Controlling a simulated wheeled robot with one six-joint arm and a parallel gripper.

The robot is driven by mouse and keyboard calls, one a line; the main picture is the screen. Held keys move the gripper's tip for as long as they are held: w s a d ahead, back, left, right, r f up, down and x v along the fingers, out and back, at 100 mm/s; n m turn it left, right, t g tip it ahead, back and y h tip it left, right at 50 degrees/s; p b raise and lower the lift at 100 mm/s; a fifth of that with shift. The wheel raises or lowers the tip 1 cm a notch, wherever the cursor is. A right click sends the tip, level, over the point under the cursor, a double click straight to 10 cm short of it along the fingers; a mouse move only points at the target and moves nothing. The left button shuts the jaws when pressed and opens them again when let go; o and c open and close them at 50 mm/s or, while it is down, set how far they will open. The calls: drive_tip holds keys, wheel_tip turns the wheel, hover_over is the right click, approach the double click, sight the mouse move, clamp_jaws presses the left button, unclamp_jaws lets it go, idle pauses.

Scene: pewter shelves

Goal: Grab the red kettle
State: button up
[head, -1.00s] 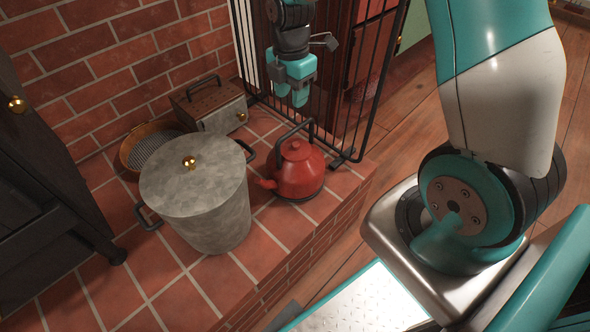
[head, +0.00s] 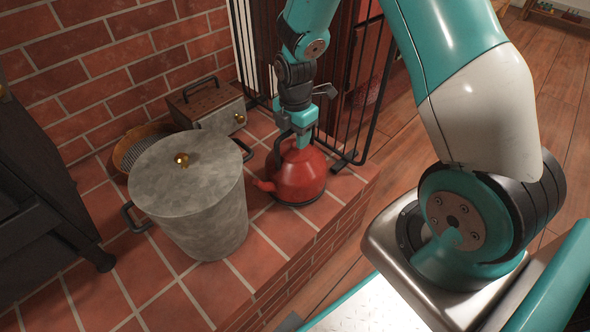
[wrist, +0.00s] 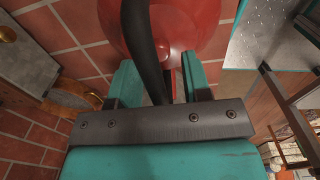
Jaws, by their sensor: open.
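The red kettle (head: 299,180) stands upright on the brick ledge in the head view, its spout pointing left. My gripper (head: 293,140) is right over it, pointing down at the kettle's top and its dark handle. In the wrist view my gripper (wrist: 158,78) has its two teal fingers apart, with the black handle (wrist: 145,45) passing between them. The red kettle body (wrist: 195,25) shows beyond the fingertips. Whether a finger touches the handle cannot be told. Part of the handle is hidden behind the gripper in the head view.
A large grey lidded pot (head: 195,200) stands close on the kettle's left. A metal box with a wooden top (head: 212,108) and a round sieve (head: 140,150) are behind. A black metal grille (head: 365,90) rises behind the kettle. The ledge in front is clear.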

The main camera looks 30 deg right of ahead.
drive_tip(key=shift+f, duration=0.15)
idle(0.6)
clamp_jaws()
idle(1.4)
